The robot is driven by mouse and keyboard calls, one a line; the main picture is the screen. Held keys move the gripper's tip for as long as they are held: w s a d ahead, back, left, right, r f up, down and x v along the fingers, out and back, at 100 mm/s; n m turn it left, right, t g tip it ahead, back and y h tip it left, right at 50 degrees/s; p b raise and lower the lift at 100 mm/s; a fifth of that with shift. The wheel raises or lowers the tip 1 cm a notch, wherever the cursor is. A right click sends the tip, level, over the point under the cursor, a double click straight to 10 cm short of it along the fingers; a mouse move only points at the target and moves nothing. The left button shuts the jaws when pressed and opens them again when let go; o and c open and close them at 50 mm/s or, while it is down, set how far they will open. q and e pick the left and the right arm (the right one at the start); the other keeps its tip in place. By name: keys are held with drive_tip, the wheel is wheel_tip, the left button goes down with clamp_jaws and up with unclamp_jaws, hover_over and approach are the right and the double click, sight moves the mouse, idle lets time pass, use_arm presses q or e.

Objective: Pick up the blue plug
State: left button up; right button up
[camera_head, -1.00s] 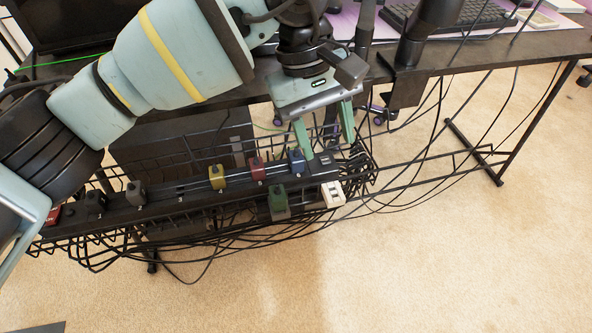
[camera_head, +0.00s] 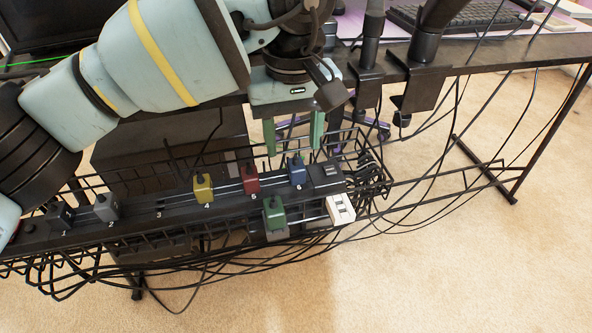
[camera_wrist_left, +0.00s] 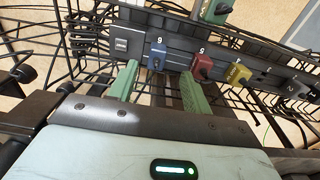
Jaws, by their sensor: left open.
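The blue plug (camera_head: 297,171) sits upright in the power strip (camera_head: 160,213), near the strip's right end, at the number 6. In the left wrist view the blue plug (camera_wrist_left: 157,56) shows ahead, roughly between the two green fingers. My left gripper (camera_head: 293,143) is open and empty, above and just behind the blue plug. Its fingers (camera_wrist_left: 162,88) also show in the left wrist view, apart from the plug. My right gripper is not in view.
A red plug (camera_head: 250,180) and a yellow plug (camera_head: 203,188) stand left of the blue one. A green plug (camera_head: 274,214) and a white adapter (camera_head: 340,208) are in front. The wire basket (camera_head: 375,182) and hanging cables surround the strip.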

sight(296, 163)
use_arm(q)
drive_tip(key=f+b, duration=0.1)
drive_tip(key=f, duration=0.1)
drive_tip(key=f+b, duration=0.1)
drive_tip(key=f, duration=0.1)
drive_tip(key=shift+w+d+f, duration=0.15)
drive_tip(key=shift+d+f, duration=0.05)
drive_tip(key=shift+f, duration=0.1)
drive_tip(key=shift+f+b, duration=0.25)
drive_tip(key=shift+b, duration=0.05)
drive_tip(key=shift+c, duration=0.6)
drive_tip(key=c, duration=0.9)
clamp_jaws()
